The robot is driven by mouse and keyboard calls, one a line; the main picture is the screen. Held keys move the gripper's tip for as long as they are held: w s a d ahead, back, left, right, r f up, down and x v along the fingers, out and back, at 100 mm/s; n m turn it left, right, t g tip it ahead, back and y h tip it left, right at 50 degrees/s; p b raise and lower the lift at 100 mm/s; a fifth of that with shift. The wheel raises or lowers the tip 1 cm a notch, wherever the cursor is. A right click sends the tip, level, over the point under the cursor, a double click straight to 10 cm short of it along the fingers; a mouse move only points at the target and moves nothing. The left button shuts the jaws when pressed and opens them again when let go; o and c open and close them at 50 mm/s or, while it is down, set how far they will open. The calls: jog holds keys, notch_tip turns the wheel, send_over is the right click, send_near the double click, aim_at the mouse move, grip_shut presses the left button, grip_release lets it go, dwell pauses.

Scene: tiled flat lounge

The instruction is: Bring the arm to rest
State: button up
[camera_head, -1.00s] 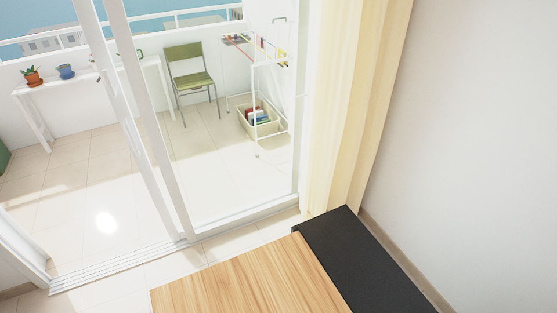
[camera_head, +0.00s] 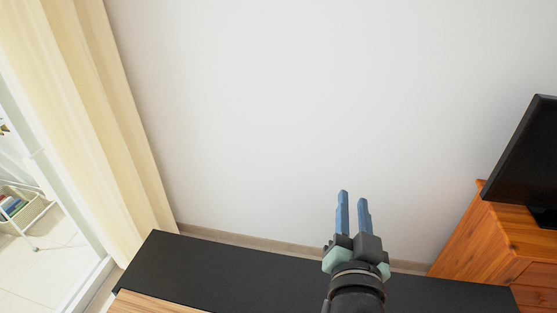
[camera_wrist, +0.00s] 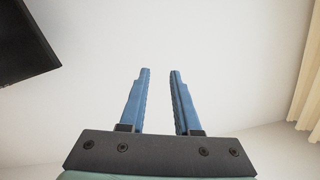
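My gripper (camera_head: 352,200) is in the head view, raised in front of the white wall with its two blue fingers pointing up. It appears above the black surface. The wrist view also shows the gripper (camera_wrist: 159,72), with a clear gap between the fingers and nothing between them. The gripper is open and empty. My arm below the wrist runs out of the bottom of the head view.
A black bench-like top (camera_head: 230,262) with a wood panel (camera_head: 150,303) lies along the wall. A wooden cabinet (camera_head: 505,245) with a black screen (camera_head: 525,165) stands at right. A cream curtain (camera_head: 85,110) hangs at left beside the glass door. The wall (camera_head: 300,100) is bare.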

jog(key=a+r+n+t+y+b, duration=0.1)
jog(key=a+r+n+t, duration=0.3)
jog(key=r, duration=0.9)
jog(key=s+a+r+n+t+y+b, duration=0.1)
jog(key=s+a+r+t, duration=0.2)
jog(key=r, duration=0.7)
jog(key=s+a+r+n+t+y+b, duration=0.1)
jog(key=s+a+r+t+y, duration=0.1)
jog(key=s+a+r, duration=0.5)
notch_tip(320, 180, up, 4)
jog(key=shift+s+f+n+t+b, duration=0.1)
jog(key=shift+s+n+t+b, duration=0.3)
jog(key=shift+s+t, duration=0.15)
jog(key=shift+a, duration=0.1)
